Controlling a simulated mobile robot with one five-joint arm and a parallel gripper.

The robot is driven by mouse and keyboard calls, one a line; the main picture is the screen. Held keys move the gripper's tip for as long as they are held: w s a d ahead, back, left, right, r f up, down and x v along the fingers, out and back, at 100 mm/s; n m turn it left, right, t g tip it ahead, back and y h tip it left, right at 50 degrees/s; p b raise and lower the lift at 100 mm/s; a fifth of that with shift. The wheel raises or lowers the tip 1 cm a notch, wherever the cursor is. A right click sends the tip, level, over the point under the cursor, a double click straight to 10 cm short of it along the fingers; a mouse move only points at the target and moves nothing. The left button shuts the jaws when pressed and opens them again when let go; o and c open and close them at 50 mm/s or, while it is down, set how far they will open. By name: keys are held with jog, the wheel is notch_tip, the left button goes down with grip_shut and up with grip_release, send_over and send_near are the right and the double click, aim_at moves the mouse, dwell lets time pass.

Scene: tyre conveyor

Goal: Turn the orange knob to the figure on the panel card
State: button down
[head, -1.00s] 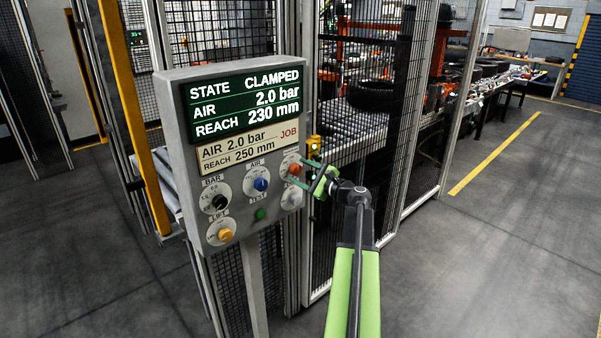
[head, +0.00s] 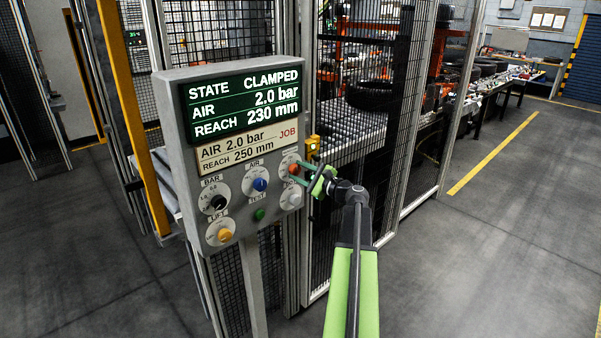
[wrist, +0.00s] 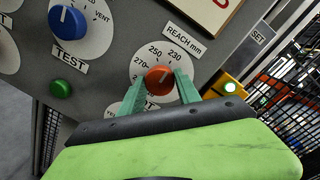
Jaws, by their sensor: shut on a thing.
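The orange knob (wrist: 159,79) is the REACH dial on the grey panel (head: 181,190); in the wrist view its light pointer mark leans up and right, toward 230. The figures 250 and 270 stand to the left of 230. My gripper (wrist: 161,82) has one green finger on each side of the knob and is shut on it. In the head view my gripper (head: 303,172) reaches the knob from the right. The cream job card (head: 247,146) reads AIR 2.0 bar, REACH 250 mm. The green display (head: 243,105) reads CLAMPED, 2.0 bar, REACH 230 mm.
Near the knob are a blue AIR knob (head: 260,184), a green button (head: 260,214), a black BAR knob (head: 218,202), a yellow-orange LIFT knob (head: 225,234) and a yellow SET box with a lit button (wrist: 230,88). A mesh fence (head: 360,150) stands behind; the floor at right is clear.

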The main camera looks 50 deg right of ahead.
jog(key=shift+n, duration=0.3)
jog(key=n+p, duration=0.1)
jog(key=n, duration=0.2)
jog(key=shift+n, duration=0.3)
jog(key=shift+a+n+g, duration=0.1)
jog(key=shift+n+g, duration=0.2)
jog(key=shift+n, duration=1.6)
jog(key=c, duration=0.9)
grip_release()
jog(key=shift+o, duration=0.2)
jog(key=shift+s, duration=0.1)
jog(key=s+r+p, duration=0.1)
jog(key=s, duration=1.6)
jog(key=shift+n+p, duration=0.3)
